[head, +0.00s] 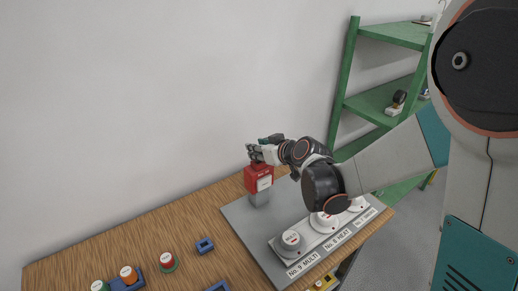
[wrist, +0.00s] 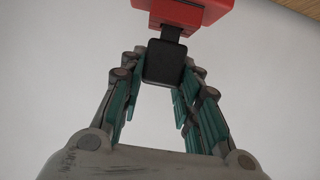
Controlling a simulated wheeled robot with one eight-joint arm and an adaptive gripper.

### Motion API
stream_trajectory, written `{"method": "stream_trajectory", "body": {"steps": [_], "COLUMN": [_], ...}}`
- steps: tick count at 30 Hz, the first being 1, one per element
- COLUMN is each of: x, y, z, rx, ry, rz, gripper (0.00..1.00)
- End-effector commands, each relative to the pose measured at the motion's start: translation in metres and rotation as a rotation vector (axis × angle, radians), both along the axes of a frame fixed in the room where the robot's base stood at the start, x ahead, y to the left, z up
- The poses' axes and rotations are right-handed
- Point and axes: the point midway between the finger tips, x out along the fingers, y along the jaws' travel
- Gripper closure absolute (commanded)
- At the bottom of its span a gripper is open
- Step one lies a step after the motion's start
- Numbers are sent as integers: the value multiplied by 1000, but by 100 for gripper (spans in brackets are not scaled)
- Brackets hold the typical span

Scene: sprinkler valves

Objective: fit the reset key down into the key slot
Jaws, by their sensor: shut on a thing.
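My gripper (head: 258,151) is just above the red box (head: 257,180) that stands on a grey block at the back of the grey panel. In the wrist view its fingers are shut on the black head of the reset key (wrist: 164,63). A narrower black neck of the key (wrist: 172,33) runs from the head to the red box (wrist: 190,10). The key slot itself is hidden, so I cannot tell how deep the key sits or whether it has entered the slot.
A row of round white and grey knobs (head: 291,242) with labels stands on the panel in front. Red (head: 167,261) and orange (head: 128,273) knobs and a blue holder (head: 204,246) are on the wooden table at left. A green shelf (head: 375,98) stands behind right.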

Motion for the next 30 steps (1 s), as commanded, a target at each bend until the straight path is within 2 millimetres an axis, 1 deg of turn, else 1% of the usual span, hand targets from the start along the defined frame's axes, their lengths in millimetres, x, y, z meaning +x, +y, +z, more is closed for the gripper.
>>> {"method": "stream_trajectory", "body": {"steps": [15, 16, 17, 18, 19, 30], "x": [0, 0, 0, 0, 0, -1], "y": [0, 0, 0, 0, 0, -1], "z": [-13, -13, -12, -12, -12, -10], "rx": [0, 0, 0, 0, 0, 0], "ry": [0, 0, 0, 0, 0, 0], "rz": [0, 0, 0, 0, 0, 0], "gripper": [86, 68, 61, 52, 46, 46]}}
